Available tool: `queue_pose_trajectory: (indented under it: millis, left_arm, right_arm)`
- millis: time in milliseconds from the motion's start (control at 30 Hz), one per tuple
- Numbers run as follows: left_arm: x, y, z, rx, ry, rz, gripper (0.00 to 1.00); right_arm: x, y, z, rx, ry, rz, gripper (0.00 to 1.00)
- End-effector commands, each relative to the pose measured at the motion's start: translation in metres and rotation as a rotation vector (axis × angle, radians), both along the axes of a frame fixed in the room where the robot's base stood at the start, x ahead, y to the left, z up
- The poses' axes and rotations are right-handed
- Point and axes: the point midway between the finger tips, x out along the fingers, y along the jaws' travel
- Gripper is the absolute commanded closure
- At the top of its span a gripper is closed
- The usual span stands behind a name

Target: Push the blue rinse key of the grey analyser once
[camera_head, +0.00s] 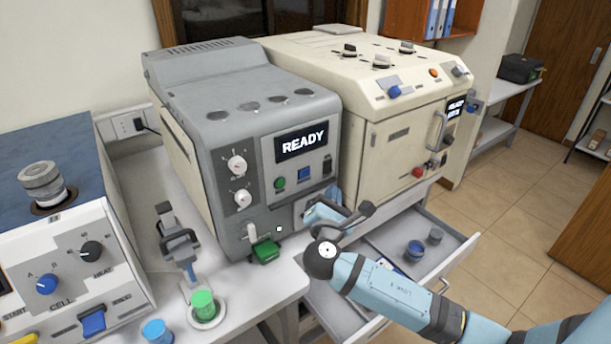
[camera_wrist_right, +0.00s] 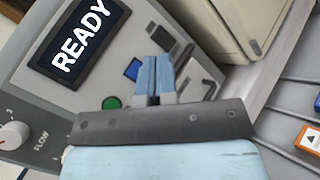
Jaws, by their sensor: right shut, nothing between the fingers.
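The grey analyser (camera_head: 212,128) stands in the middle of the head view, its display reading READY. Its blue rinse key (camera_head: 304,174) sits below the display, right of a round green button (camera_head: 279,183). In the right wrist view the blue key (camera_wrist_right: 133,69) shows just left of the fingertips. My right gripper (camera_head: 333,194) is in front of the lower right of the panel, below and right of the key. Its light blue fingers (camera_wrist_right: 154,75) are shut together, empty. I cannot tell whether they touch the panel. My left gripper is not in view.
A cream machine (camera_head: 385,135) stands right of the analyser. An open drawer (camera_head: 455,262) lies below it, near my right arm. A green-capped vial (camera_head: 203,303) and a blue-capped one (camera_head: 157,331) stand in front. A blue-topped cell unit (camera_head: 120,235) is at left.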

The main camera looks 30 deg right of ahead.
Motion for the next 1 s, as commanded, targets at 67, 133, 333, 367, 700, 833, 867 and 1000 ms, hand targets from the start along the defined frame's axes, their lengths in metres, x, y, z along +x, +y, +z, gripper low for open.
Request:
queue_pose_trajectory:
  millis: [67,133,333,367,700,833,867,1000]
  left_arm:
    - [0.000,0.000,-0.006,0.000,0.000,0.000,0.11]
    - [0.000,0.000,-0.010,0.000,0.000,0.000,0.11]
    - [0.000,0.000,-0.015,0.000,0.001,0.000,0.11]
    - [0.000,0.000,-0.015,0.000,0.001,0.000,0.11]
    - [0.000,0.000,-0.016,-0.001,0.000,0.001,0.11]
    - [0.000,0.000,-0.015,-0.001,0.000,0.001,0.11]
    - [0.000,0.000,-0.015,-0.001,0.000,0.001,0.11]
    - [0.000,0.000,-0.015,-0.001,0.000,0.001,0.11]
  right_arm:
    - [0.013,0.001,-0.001,0.001,-0.002,0.000,1.00]
    - [0.023,0.002,-0.002,0.001,-0.003,-0.001,1.00]
    - [0.049,0.004,0.000,0.003,-0.001,-0.001,1.00]
    - [0.052,0.004,0.000,0.003,-0.002,0.000,1.00]
    - [0.067,0.005,0.000,0.001,0.000,-0.001,1.00]
    - [0.066,0.005,0.000,0.002,-0.001,-0.001,1.00]
    - [0.066,0.005,0.000,0.002,-0.001,-0.001,1.00]
    - [0.066,0.005,0.000,0.002,-0.001,-0.001,1.00]
